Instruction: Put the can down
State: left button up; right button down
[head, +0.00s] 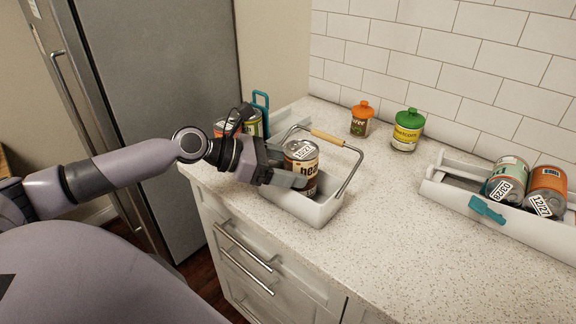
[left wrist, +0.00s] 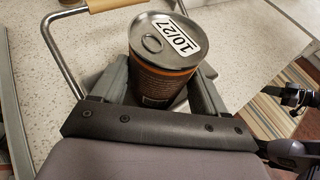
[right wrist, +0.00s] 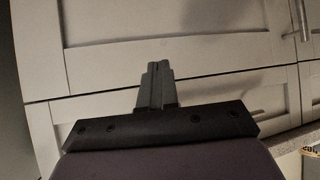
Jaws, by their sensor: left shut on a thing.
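A dark brown can (head: 301,163) with an orange band and a white dated label on its metal lid is held upright, inside or just above the small white basket (head: 318,216). It also shows in the left wrist view (left wrist: 150,80), where its label reads 10/27. My left gripper (head: 290,180) is shut on the can, one finger on each side. The can's bottom is hidden by the basket wall and fingers, so I cannot tell whether it touches the basket floor. My right gripper (right wrist: 157,85) shows in the right wrist view with its fingers together and empty, in front of cabinet fronts.
The basket's wire handle (head: 350,180) with a wooden grip (head: 327,137) stands up behind the can. An orange-lidded jar (head: 361,119) and a green-lidded sweetcorn jar (head: 407,131) stand near the tiled wall. A white rack (head: 450,195) with cans is at right. The front counter is clear.

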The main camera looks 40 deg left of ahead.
pick_arm(q)
jog(key=shift+f, duration=0.15)
jog(key=shift+f+p, duration=0.3)
jog(key=shift+f, duration=0.05)
jog(key=o, duration=1.3)
jog(key=shift+f, duration=0.15)
jog(key=shift+s+r+b, duration=0.1)
jog(key=shift+r+b, duration=0.35)
jog(key=shift+r, duration=0.1)
jog(key=shift+v, duration=1)
jog(key=shift+s+a+r, duration=0.25)
jog(key=shift+a, duration=0.1)
jog(key=shift+p+v, duration=1.1)
jog(key=shift+v, duration=3.45)
